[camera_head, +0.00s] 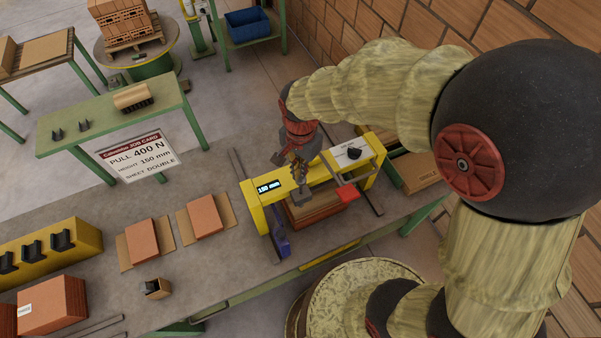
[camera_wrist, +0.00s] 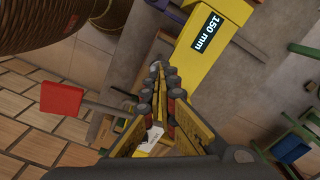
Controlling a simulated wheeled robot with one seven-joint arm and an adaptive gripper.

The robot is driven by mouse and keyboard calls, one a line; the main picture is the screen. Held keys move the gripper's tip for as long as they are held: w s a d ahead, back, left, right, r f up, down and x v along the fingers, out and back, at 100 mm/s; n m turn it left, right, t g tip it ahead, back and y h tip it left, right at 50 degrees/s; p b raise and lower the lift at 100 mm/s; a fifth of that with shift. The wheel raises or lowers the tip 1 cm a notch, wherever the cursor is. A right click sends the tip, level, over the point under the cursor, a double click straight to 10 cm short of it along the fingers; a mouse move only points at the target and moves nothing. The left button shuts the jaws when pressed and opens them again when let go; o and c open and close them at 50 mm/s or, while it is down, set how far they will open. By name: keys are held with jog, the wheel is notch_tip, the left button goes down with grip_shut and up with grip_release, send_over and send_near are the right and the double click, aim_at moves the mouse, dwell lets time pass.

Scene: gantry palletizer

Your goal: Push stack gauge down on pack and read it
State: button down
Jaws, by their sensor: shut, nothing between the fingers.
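The yellow stack gauge (camera_head: 258,215) spans the bench under my arm. It has a small dark display, a blue-purple part at its near left end and a red paddle (camera_head: 347,193) on its right. In the wrist view the display (camera_wrist: 206,31) reads 150 mm. The brown pack (camera_head: 315,211) lies beneath the gauge, partly hidden by it. My gripper (camera_head: 299,172) is shut and empty, pointing down at the middle of the gauge. In the wrist view its fingertips (camera_wrist: 157,68) meet beside the yellow beam; I cannot tell whether they touch it. The red paddle (camera_wrist: 62,98) is at the left there.
A job card (camera_head: 140,153) reads pull 400 N, height 150 mm, sheet double. Brown blocks on cardboard sheets (camera_head: 205,216) and a yellow rack (camera_head: 50,250) occupy the bench's left side. A brick wall (camera_head: 400,25) stands behind.

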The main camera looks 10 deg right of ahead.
jog(key=shift+r, duration=0.15)
dwell(0.3)
jog(key=shift+r+p, duration=1.65)
jog(key=shift+r, duration=0.85)
jog(key=shift+f, duration=0.1)
